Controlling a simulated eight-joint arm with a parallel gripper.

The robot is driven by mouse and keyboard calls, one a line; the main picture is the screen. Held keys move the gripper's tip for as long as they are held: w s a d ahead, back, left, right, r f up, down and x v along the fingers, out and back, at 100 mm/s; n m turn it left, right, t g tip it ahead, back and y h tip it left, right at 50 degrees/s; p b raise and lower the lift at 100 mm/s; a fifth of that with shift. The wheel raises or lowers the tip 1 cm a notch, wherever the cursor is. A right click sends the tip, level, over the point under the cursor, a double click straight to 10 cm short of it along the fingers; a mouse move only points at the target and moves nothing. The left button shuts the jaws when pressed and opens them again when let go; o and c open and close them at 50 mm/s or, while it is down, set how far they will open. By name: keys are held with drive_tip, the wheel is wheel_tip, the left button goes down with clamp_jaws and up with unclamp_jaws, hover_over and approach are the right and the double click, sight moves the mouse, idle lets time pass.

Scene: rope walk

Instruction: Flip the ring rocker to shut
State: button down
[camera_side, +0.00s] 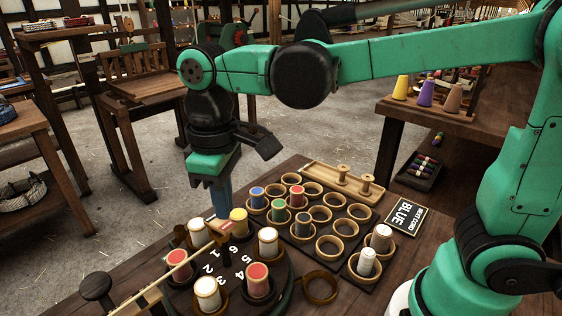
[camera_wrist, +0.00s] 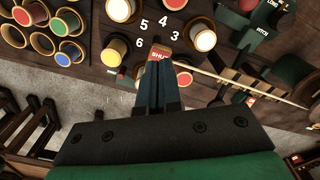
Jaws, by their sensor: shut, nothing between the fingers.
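The ring rocker (camera_side: 220,228) is a small piece with red and pale parts above the numbered round plate (camera_side: 231,293). In the wrist view its red face with the word SHUT (camera_wrist: 160,53) shows just beyond my fingertips. My gripper (camera_side: 221,212) points down with its fingers together and nothing between them. In the wrist view the fingertips (camera_wrist: 161,65) are right at the near edge of the SHUT face. I cannot tell whether they touch it. The fingers hide part of the rocker, and its tilt is unclear.
Spools in cups ring the plate, including a yellow spool (camera_side: 239,222) close to my fingers and a red-topped one (camera_side: 258,281). A thin wooden rod (camera_side: 190,262) runs from the rocker to the lower left. A rack of cups (camera_side: 329,246) and a BLUE sign (camera_side: 403,216) stand right.

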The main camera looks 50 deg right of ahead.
sight(227, 226)
drive_tip(key=shift+f, duration=1.25)
drive_tip(key=shift+r, duration=0.1)
wheel_tip(227, 226, up, 8)
idle(0.9)
drive_tip(key=s+d+f+m+t, duration=0.2)
drive_tip(key=d+f+m+t, duration=0.4)
drive_tip(key=d, duration=0.6)
wheel_tip(227, 226, down, 2)
drive_tip(key=shift+s+f+t, duration=0.1)
drive_tip(key=shift+s+t, duration=0.25)
drive_tip(key=shift+t, duration=0.25)
